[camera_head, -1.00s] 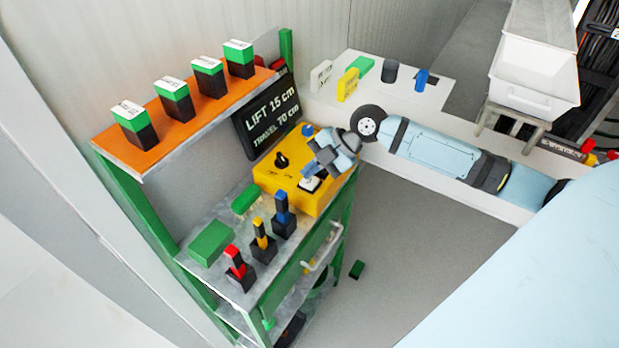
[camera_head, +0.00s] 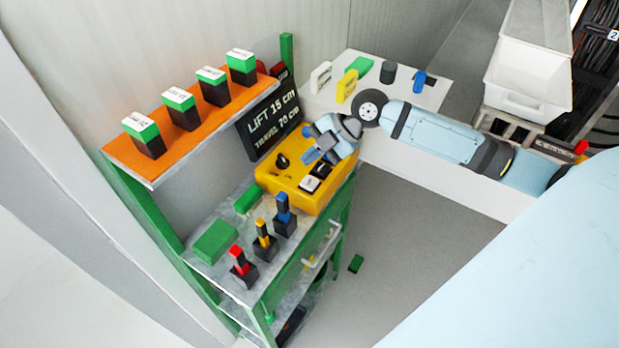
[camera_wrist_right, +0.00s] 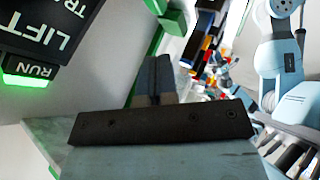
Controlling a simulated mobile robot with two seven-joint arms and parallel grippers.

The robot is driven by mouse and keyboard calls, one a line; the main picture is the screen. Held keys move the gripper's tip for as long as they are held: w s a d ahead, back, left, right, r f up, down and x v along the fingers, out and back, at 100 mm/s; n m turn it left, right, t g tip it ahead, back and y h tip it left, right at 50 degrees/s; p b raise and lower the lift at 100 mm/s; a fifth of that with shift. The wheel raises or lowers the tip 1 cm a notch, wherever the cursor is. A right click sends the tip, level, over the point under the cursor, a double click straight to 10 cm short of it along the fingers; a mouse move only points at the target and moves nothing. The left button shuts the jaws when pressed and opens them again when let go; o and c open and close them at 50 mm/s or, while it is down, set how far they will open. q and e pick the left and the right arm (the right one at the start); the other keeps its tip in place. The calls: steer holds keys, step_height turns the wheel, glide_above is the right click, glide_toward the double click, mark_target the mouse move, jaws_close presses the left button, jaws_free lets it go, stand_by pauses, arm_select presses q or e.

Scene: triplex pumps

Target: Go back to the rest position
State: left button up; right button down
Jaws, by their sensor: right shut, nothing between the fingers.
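My right gripper (camera_head: 309,157) is shut and empty. It hangs over the back right part of the yellow control box (camera_head: 272,182), near the lower right of the black sign (camera_head: 268,124). In the right wrist view its closed fingers (camera_wrist_right: 155,78) point away from the camera, with nothing between them. The box has a black knob (camera_head: 282,160) and a white button (camera_head: 309,184), both uncovered; I cannot tell whether the fingers touch the box top. My left gripper is out of view.
The green-framed bench holds red, yellow and blue-topped switches (camera_head: 264,236) and green blocks (camera_head: 215,241). An orange shelf (camera_head: 128,160) with several labelled blocks stands above. A green RUN lamp (camera_wrist_right: 26,80) glows by the sign.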

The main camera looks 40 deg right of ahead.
steer(key=s+a+f+m+h, duration=0.3)
steer(key=s+a+f+m, duration=0.5)
steer(key=s, duration=0.4)
steer(key=s+d+m+h, duration=0.3)
steer(key=s+m+h, duration=0.2)
steer(key=s+m, duration=0.7)
steer(key=w+a+f+n+t+y+p, duration=0.1)
steer(key=w+a+f+t+y+p, duration=0.2)
steer(key=w+a+f+t, duration=0.3)
steer(key=shift+a+f+t+p, duration=0.3)
steer(key=shift+f+t+p, duration=0.35)
steer(key=shift+f, duration=1.15)
steer(key=shift+w, duration=0.1)
